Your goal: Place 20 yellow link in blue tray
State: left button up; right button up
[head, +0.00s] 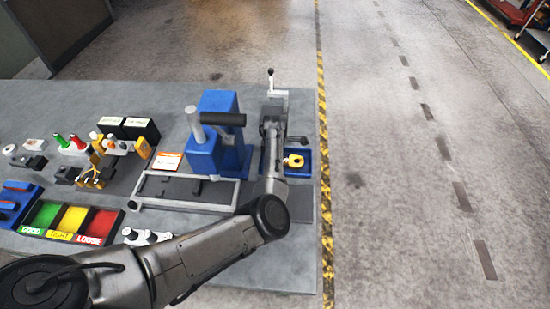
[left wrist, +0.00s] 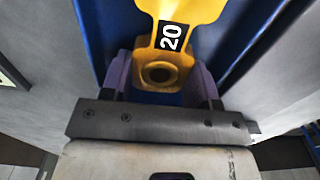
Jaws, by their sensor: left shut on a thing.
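The yellow link marked 20 (left wrist: 195,10) fills the upper middle of the left wrist view, its round-holed end towards me. My left gripper (left wrist: 163,77) is shut on that end, with a purple fingertip on each side. Blue walls of the tray (left wrist: 93,32) show on both sides of the link. In the head view the blue tray (head: 308,171) is at the right of the table, with the yellow link (head: 295,160) within its outline beside my left arm. Whether the link touches the tray floor cannot be told. My right gripper is not in view.
A blue press (head: 203,158) with a dark handle stands just left of the tray. Green, yellow and red bins (head: 72,219) and several small parts are further left. A striped yellow-black edge (head: 325,190) lies just right of the tray.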

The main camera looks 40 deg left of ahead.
pick_arm(q)
jog(key=shift+f, duration=0.1)
jog(key=o, duration=1.3)
jog(key=shift+r, duration=0.45)
notch_tip(320, 180, up, 12)
jog(key=shift+f+p, duration=0.25)
jog(key=shift+p, duration=0.15)
